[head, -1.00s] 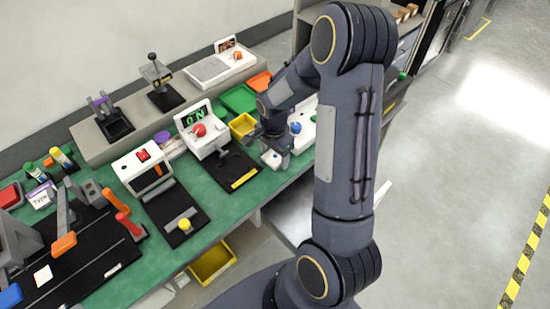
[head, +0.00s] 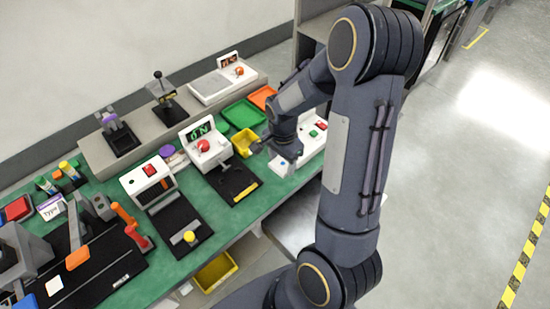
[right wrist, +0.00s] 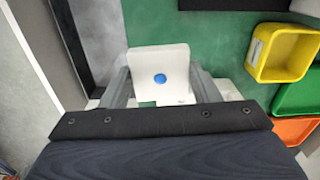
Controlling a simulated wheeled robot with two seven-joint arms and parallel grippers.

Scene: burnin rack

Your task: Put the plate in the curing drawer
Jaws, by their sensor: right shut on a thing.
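The plate (right wrist: 158,75) is a small white, rounded square with a blue dot in its middle. In the right wrist view it lies between the two fingers of my right gripper (right wrist: 161,90), which is shut on it. In the head view my right gripper (head: 284,160) holds it near the front edge of the green bench, right of a black pad. The plate shows there only as a small pale patch. I cannot make out the curing drawer in these frames. My left gripper is not in view.
A yellow bin (head: 245,143), a green tray (head: 243,114) and an orange tray (head: 262,97) stand behind the gripper. A white box with red and green buttons (head: 314,133) is to its right. A white device with a green display (head: 205,147) is to its left. Open floor (head: 465,180) lies right.

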